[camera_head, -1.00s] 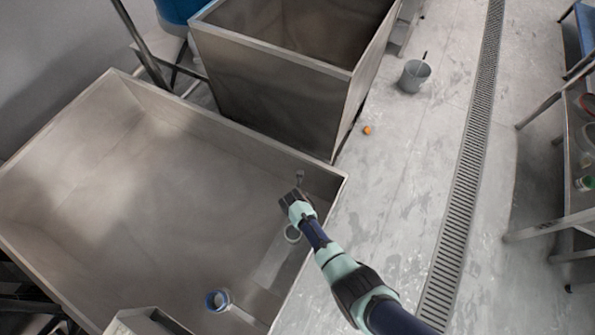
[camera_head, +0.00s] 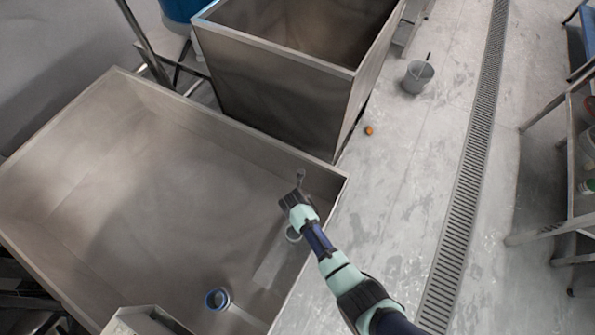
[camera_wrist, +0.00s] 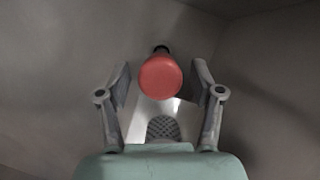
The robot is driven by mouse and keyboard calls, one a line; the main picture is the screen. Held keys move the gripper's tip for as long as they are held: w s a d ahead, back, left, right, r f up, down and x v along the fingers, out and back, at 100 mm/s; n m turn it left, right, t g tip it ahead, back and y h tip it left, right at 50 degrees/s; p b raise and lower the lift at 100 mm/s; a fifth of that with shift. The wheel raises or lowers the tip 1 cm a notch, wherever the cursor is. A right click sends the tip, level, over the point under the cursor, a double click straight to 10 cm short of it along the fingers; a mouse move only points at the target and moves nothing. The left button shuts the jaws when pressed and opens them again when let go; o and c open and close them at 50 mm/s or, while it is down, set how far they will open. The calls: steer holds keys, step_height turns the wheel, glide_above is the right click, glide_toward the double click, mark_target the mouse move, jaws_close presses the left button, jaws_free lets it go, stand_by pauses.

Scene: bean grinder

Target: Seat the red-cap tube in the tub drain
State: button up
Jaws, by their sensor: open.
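A round red cap (camera_wrist: 160,77) shows in the wrist view, with a small dark part visible behind it. It appears between the two fingers of my gripper (camera_wrist: 161,90), with gaps on both sides. The fingers are spread and not closed on it. In the head view my gripper (camera_head: 290,198) is inside the steel tub (camera_head: 130,190), near its right corner. A small dark upright piece (camera_head: 300,175) stands just beyond it; I cannot tell whether it is the tube. The red cap cannot be made out in the head view. I cannot identify the drain for certain.
A blue-rimmed round fitting (camera_head: 217,299) and a pale ring (camera_head: 293,235) show in the tub's lower right. Another steel bin (camera_head: 280,75) stands behind. A grey bucket (camera_head: 417,76) and a small orange object (camera_head: 369,130) are on the floor. The tub's middle is clear.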

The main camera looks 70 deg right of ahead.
steer(key=v, duration=0.8)
stand_by(0.5)
steer(key=w+a+r+m+t+p, duration=0.25)
steer(key=w+a+r, duration=0.2)
steer(key=r, duration=0.35)
steer(key=w+a+r+m+t+p, duration=0.2)
steer(key=w+a+r+m, duration=0.25)
steer(key=r, duration=0.35)
steer(key=w+a+r+m+t+p, duration=0.2)
steer(key=w+a+r, duration=0.1)
steer(key=w+r, duration=0.3)
steer(key=s+a+r+m+t+y+p, duration=0.1)
steer(key=a+r+m+t+y+p, duration=0.2)
steer(key=a+r+m, duration=0.6)
steer(key=s+a+r+m+t+y+p, duration=0.1)
steer(key=a+r+m+t+y+p, duration=0.15)
steer(key=a+r, duration=1.2)
steer(key=d+r+p, duration=0.2)
steer(key=r+p, duration=1.7)
steer(key=d+r+p, duration=0.2)
steer(key=r+p, duration=1.7)
steer(key=r, duration=0.1)
steer(key=shift+w+d+h, duration=0.15)
steer(key=shift+w+h, duration=0.2)
steer(key=shift+h, duration=0.1)
